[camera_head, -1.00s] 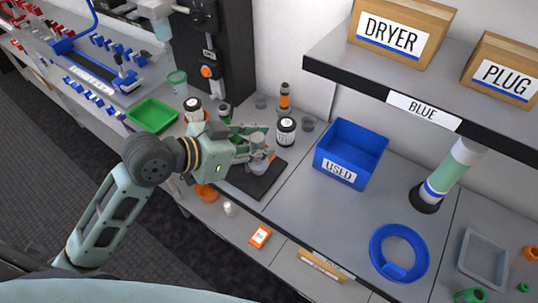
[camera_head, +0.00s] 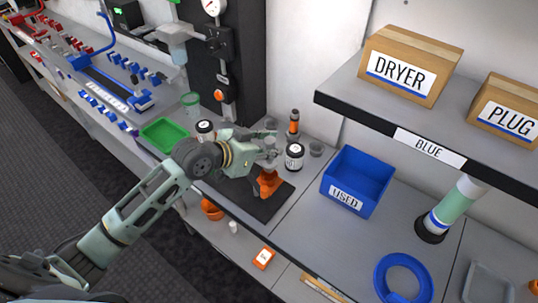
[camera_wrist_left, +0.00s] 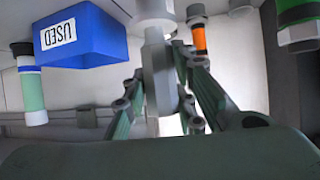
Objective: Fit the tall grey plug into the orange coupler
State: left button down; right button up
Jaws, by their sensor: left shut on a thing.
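My left gripper (camera_head: 268,153) is shut on the tall grey plug, whose grey body (camera_wrist_left: 158,75) stands upright between the fingers in the left wrist view. In the head view the plug is mostly hidden by the fingers. The orange coupler (camera_head: 268,184) stands on the black mat (camera_head: 240,197), directly below the gripper. I cannot tell whether the plug's lower end touches the coupler. My right gripper is not in view.
A white-labelled bottle (camera_head: 294,157) and an orange-banded fitting (camera_head: 293,124) stand close behind the gripper. A blue USED bin (camera_head: 357,181) is to the right, a green tray (camera_head: 165,135) to the left. A shelf edge (camera_head: 390,125) overhangs at the right.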

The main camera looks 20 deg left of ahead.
pick_arm(q)
jog(key=shift+w+a+f, duration=0.1)
jog(key=shift+w+a, duration=0.05)
notch_tip(320, 180, down, 3)
jog(key=shift+f+p, duration=0.1)
jog(key=shift+p, duration=0.45)
jog(key=shift+f, duration=0.5)
jog(key=c, duration=1.4)
grip_release()
jog(key=shift+c, duration=0.2)
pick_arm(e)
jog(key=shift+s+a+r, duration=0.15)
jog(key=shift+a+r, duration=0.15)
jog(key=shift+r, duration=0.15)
